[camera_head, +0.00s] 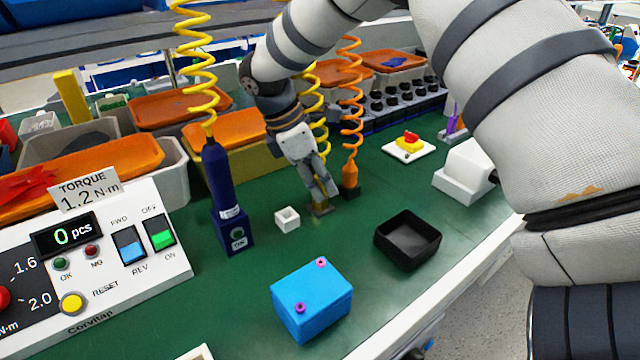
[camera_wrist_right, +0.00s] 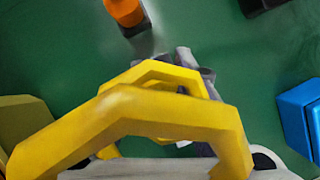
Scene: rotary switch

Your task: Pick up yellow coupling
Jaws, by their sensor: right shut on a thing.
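A yellow coiled hose (camera_head: 318,108) hangs down behind my right wrist, and the yellow coupling at its lower end is mostly hidden by my fingers. My right gripper (camera_head: 321,196) points down over a small dull block (camera_head: 320,209) on the green bench. It is shut on the yellow coupling. In the right wrist view, big loops of the yellow hose (camera_wrist_right: 150,108) cross in front of the camera and cover most of the right gripper (camera_wrist_right: 197,80). My left gripper is in neither view.
An orange coupling (camera_head: 350,175) stands close on the right on its dark base.

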